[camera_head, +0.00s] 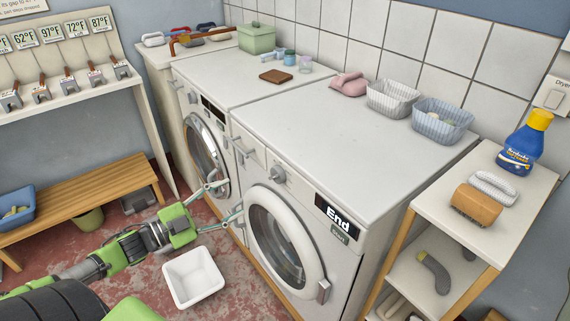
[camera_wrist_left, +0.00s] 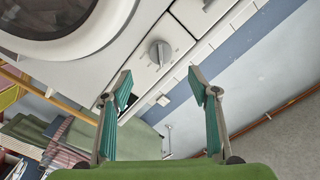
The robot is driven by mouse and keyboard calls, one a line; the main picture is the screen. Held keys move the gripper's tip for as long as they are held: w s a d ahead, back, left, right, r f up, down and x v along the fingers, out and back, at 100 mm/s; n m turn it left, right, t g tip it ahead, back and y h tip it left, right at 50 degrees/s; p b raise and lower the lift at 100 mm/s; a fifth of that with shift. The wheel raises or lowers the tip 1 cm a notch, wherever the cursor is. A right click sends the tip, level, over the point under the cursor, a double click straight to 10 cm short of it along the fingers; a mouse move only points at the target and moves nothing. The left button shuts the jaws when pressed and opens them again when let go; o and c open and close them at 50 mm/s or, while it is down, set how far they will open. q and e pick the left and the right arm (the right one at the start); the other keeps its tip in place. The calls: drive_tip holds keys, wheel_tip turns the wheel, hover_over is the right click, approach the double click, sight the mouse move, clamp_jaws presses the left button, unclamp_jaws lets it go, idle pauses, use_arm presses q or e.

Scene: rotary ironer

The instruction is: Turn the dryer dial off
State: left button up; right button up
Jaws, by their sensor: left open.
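The white front-loading machine on the right (camera_head: 345,125) has a display reading "End" and a round grey dial (camera_head: 278,174) at the upper left of its front, above the door. A dial also shows in the left wrist view (camera_wrist_left: 160,53), beside a drawer front, with a raised grip bar across it. My left gripper (camera_head: 232,200) is open and empty, left of the machine's round door and below the dial. In the left wrist view its fingers (camera_wrist_left: 160,80) are spread, with the dial beyond and between them, apart from both. My right gripper is out of view.
A second machine (camera_head: 200,135) stands to the left. A white basin (camera_head: 193,277) is on the floor below my left gripper. A wooden bench (camera_head: 80,205) is at left and a shelf unit (camera_head: 490,215) at right. A wall switch labelled "Dryer" (camera_head: 553,97) is far right.

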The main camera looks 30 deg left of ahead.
sight(272, 178)
use_arm(q)
drive_tip(key=x, duration=0.8)
drive_tip(key=r+x, duration=0.1)
drive_tip(key=x, duration=0.3)
drive_tip(key=shift+s+d, duration=0.1)
drive_tip(key=shift+d, duration=0.25)
drive_tip(key=shift+w+d+f, duration=0.1)
drive_tip(key=shift+w+d, duration=0.2)
drive_tip(key=shift+w, duration=0.35)
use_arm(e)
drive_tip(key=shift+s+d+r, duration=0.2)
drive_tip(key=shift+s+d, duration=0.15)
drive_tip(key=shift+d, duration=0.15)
use_arm(q)
drive_tip(key=c, duration=1.1)
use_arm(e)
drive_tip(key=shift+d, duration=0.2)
